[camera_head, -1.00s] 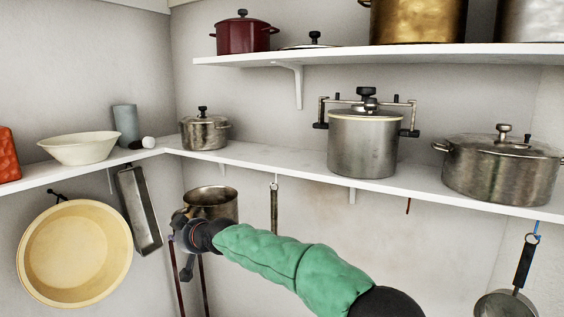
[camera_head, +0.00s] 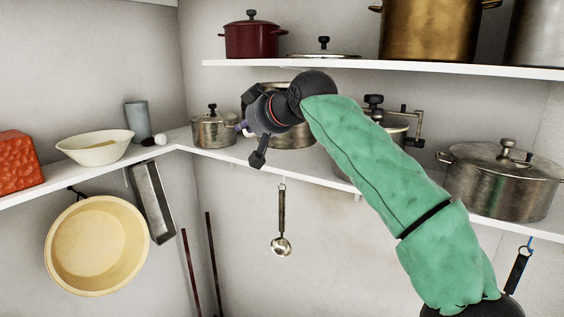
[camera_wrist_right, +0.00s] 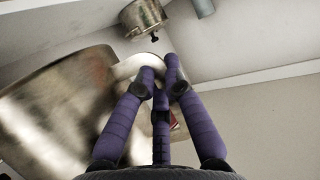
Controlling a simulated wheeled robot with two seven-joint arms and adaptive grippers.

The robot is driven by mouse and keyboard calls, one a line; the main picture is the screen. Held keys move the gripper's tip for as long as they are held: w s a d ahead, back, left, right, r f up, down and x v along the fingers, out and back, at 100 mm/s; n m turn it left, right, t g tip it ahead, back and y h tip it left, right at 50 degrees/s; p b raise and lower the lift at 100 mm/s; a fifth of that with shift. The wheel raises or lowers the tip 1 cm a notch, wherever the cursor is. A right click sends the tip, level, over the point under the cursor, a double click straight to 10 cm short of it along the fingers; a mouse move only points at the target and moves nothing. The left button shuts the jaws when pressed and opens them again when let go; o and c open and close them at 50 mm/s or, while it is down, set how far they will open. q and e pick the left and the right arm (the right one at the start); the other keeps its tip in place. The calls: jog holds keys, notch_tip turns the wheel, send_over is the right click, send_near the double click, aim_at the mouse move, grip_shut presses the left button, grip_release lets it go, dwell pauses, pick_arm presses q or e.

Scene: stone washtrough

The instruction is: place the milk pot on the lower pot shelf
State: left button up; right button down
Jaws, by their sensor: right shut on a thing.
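The milk pot, a metal pot (camera_head: 296,137), shows partly behind my right gripper (camera_head: 247,127) in the head view. It is over or on the lower pot shelf (camera_head: 312,167), between the small lidded pot and the pressure cooker. I cannot tell whether its base touches the shelf. In the right wrist view the milk pot (camera_wrist_right: 50,105) fills the left side, and the purple fingers of my right gripper (camera_wrist_right: 160,78) are shut on its pale handle (camera_wrist_right: 126,68). My left gripper is not in view.
A small lidded pot (camera_head: 212,130) stands close on the left, also in the wrist view (camera_wrist_right: 142,17). A pressure cooker (camera_head: 393,133), mostly behind my arm, and a wide lidded pot (camera_head: 500,185) stand right. The upper shelf (camera_head: 330,65) is overhead. A ladle (camera_head: 281,220) hangs below.

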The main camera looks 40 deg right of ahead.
jog(key=w+d+f+p, duration=0.2)
jog(key=w+d+f, duration=0.7)
jog(key=f, duration=0.3)
jog(key=shift+d+f, duration=0.35)
jog(key=shift+d, duration=0.25)
jog(key=shift+f, duration=0.1)
jog(key=c, duration=1.7)
grip_release()
jog(key=shift+w+f, duration=0.1)
jog(key=shift+f, duration=0.1)
jog(key=o, duration=0.4)
jog(key=shift+c, duration=0.2)
jog(key=shift+r, duration=0.1)
